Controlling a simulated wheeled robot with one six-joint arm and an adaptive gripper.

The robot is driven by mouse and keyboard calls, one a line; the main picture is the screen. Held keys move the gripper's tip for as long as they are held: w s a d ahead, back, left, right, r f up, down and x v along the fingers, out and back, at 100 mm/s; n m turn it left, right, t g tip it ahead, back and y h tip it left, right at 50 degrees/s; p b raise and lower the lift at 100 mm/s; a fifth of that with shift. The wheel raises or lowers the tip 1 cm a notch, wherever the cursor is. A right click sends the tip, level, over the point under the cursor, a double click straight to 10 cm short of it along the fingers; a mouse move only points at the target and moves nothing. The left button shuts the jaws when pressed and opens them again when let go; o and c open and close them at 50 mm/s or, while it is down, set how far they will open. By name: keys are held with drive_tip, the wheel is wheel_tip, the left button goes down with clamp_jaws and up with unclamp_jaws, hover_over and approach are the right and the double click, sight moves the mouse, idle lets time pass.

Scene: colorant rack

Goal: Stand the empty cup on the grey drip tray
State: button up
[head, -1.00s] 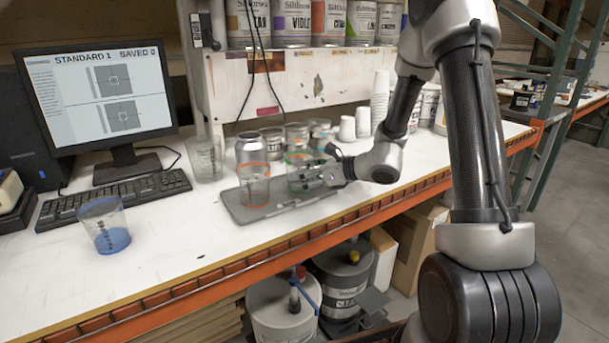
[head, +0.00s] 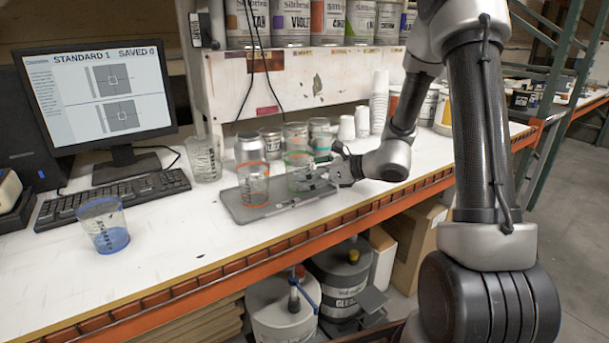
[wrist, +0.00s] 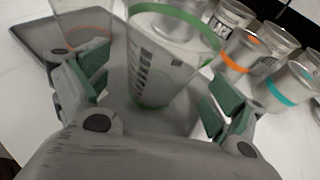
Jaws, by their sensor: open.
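A clear cup with green rings (head: 298,172) looks empty and upright. It appears to stand on the right part of the grey drip tray (head: 233,207), though its base is partly hidden by my fingers. In the wrist view the same cup (wrist: 155,75) is between my open fingers, with a gap visible at the right finger. My gripper (head: 318,177) reaches it from the right; it also shows in the wrist view (wrist: 155,95). A clear cup with orange rings (head: 255,188) stands on the tray to the left. The tray's edge shows in the wrist view (wrist: 30,38).
A cup with blue liquid (head: 108,232) stands front left, and a clear cup (head: 204,160) near the keyboard (head: 115,198). A silver can (head: 249,148), several small cans and white cup stacks (head: 379,100) crowd behind the tray.

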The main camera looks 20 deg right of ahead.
drive_tip(key=v, duration=0.9)
drive_tip(key=shift+s+d+r, duration=0.1)
drive_tip(key=shift+s+d, duration=0.1)
drive_tip(key=shift+d, duration=0.05)
drive_tip(key=s+a+r+n+g+h, duration=0.1)
drive_tip(key=s+r+n+g, duration=0.1)
drive_tip(key=s+n, duration=0.35)
drive_tip(key=s+a+r+n+g, duration=0.1)
drive_tip(key=s+a+n+g, duration=0.15)
drive_tip(key=s+n, duration=0.35)
drive_tip(key=s+r+n+g+h, duration=0.1)
drive_tip(key=s+r+n+g, duration=0.2)
drive_tip(key=s, duration=0.4)
drive_tip(key=s+d+r+n+t+h, duration=0.1)
drive_tip(key=s+d+r+n+h, duration=0.1)
drive_tip(key=s+d+n+h, duration=0.1)
drive_tip(key=s+d+r+n+t+h, duration=0.1)
drive_tip(key=s+d+r+n+h, duration=0.1)
drive_tip(key=s+d+n+h, duration=0.2)
drive_tip(key=shift+d+r+n+h, duration=0.4)
drive_tip(key=shift+d+n, duration=1.35)
drive_tip(key=shift+n, duration=1)
drive_tip(key=shift+s, duration=0.1)
drive_tip(key=shift+c, duration=0.4)
